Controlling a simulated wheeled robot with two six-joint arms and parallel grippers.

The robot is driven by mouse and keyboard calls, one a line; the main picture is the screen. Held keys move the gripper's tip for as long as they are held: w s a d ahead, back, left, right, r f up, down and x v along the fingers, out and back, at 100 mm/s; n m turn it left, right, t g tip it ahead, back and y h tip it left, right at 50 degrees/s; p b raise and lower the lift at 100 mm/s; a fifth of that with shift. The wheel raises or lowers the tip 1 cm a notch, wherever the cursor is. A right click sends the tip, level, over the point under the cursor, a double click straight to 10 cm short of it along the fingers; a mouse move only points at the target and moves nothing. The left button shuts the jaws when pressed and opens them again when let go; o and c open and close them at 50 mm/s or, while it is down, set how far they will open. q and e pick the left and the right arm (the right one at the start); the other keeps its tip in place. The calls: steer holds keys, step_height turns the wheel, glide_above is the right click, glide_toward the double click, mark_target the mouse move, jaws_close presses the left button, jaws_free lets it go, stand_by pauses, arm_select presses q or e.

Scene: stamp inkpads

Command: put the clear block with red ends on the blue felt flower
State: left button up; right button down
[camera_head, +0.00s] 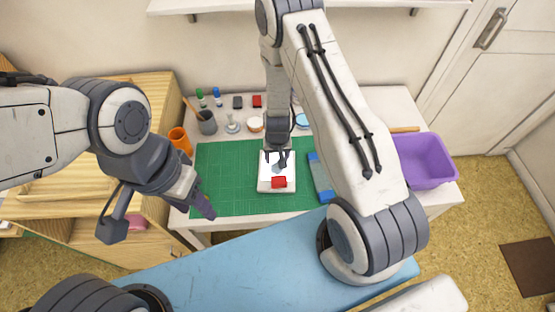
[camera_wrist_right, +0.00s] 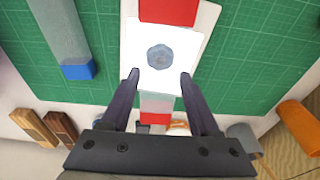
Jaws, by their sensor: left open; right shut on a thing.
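In the right wrist view the block (camera_wrist_right: 168,11) runs lengthwise, with one red end at the top and the other between the fingers. I cannot tell whether block and flower touch. My left gripper (camera_head: 158,219) is open and empty, left of the mat.
A clear block with blue ends (camera_head: 322,178) lies right of the sheet. A purple bin (camera_head: 425,162) stands at the table's right. An orange cup (camera_head: 180,141), a grey cup (camera_head: 207,123) and several small items line the back. The mat's left part (camera_head: 225,180) is clear.

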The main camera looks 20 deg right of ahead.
steer(key=shift+f, duration=0.85)
steer(key=shift+f, duration=0.2)
steer(key=shift+c, duration=0.6)
jaws_free()
